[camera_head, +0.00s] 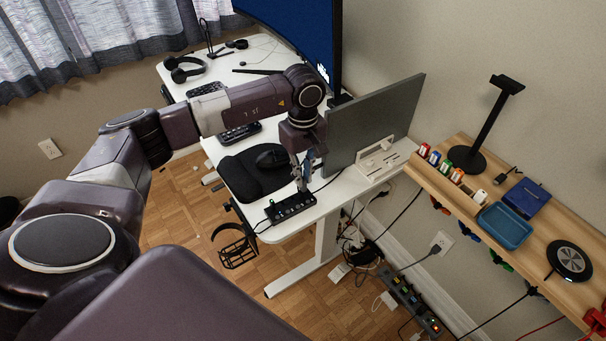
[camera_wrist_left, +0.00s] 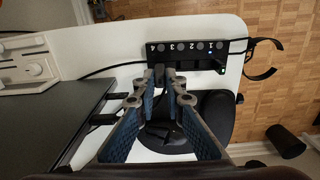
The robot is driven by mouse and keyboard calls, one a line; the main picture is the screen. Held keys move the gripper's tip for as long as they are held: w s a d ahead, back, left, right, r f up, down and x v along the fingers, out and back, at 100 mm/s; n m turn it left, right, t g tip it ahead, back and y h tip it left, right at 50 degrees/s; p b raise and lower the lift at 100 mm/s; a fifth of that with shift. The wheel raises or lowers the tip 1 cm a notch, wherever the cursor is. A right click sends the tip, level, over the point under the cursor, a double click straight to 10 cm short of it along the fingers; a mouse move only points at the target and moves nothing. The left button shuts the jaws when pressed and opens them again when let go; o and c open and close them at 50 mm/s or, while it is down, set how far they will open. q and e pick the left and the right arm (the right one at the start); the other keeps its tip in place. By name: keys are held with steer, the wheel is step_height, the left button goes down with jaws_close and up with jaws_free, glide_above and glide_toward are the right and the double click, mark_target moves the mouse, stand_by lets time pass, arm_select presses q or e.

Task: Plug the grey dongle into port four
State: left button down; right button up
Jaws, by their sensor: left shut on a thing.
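The black hub (camera_head: 291,207) lies near the front corner of the white desk. In the left wrist view the hub (camera_wrist_left: 190,56) shows round buttons numbered 4 to 1 from left to right. My left gripper (camera_head: 303,183) points down at the hub's far end in the head view. In the left wrist view the left gripper (camera_wrist_left: 161,84) is shut on a small dark grey piece, which I take as the grey dongle (camera_wrist_left: 160,74), at the number 4 end. The fingers hide most of it. I cannot tell whether it touches port four. My right gripper is out of view.
A black mouse (camera_head: 271,159) on a dark pad is beside the left gripper. A grey panel (camera_head: 374,125) stands close on the right. A cable (camera_wrist_left: 110,67) runs from the hub. A wooden shelf (camera_head: 545,225) holds a blue tray (camera_head: 503,227).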

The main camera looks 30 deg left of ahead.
arm_select(q)
steer(key=shift+f+b, duration=0.65)
steer(key=shift+f, duration=0.2)
steer(key=c, duration=1.9)
jaws_free()
steer(key=shift+r, duration=0.15)
step_height(320, 180, up, 12)
